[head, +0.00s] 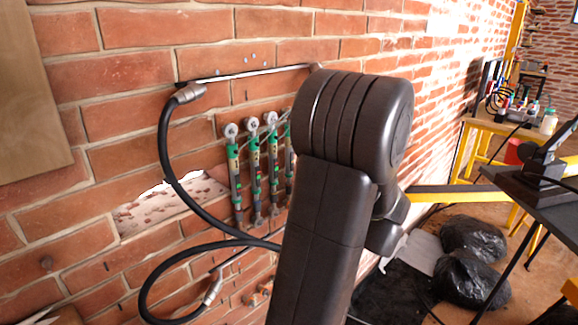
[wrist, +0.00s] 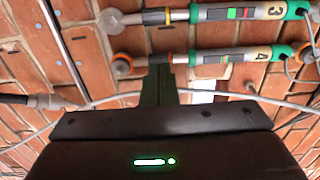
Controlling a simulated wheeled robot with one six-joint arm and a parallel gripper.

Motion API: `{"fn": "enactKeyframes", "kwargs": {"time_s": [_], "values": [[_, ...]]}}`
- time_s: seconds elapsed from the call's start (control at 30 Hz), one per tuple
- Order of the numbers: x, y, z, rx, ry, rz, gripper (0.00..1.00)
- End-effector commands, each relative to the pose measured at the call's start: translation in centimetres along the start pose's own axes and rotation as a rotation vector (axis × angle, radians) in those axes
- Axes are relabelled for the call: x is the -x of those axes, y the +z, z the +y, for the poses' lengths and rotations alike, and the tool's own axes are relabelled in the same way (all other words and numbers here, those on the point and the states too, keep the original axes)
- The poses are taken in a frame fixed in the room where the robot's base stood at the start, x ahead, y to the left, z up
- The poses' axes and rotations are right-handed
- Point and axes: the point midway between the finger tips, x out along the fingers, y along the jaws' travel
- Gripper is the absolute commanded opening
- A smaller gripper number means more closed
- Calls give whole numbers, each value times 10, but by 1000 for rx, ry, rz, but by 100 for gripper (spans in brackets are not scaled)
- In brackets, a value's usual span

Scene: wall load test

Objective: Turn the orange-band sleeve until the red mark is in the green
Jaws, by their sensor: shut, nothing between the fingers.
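In the wrist view, a white and green rod marked 4 (wrist: 205,57) lies across the picture, with an orange band (wrist: 170,58) near its left end. Its small dark window (wrist: 225,58) shows red and green patches too small to place exactly. A similar rod marked 3 (wrist: 205,14), with a yellow band (wrist: 156,17), lies above it. My gripper (wrist: 160,70) is shut and empty, its tips at or just below the orange band; I cannot tell whether they touch. In the head view my arm hides the gripper and part of the rod row (head: 255,175).
The rods hang on a brick wall (head: 120,75). A black hose (head: 165,150) loops left of them, and a thin cable (wrist: 120,96) crosses behind my gripper. A table with bottles (head: 500,125) and black bags (head: 470,265) stand at the right.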

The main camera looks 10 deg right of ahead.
Motion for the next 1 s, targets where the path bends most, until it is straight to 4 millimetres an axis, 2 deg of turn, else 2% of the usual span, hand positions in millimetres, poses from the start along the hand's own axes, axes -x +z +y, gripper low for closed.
{"fn": "enactKeyframes", "kwargs": {"time_s": [0.5, 0.7, 1.0], "values": [[50, 0, 1, 0, 0, 2, 0], [55, 0, 0, -1, -1, 0, 0], [50, 0, 0, -1, 0, -1, 0]]}}
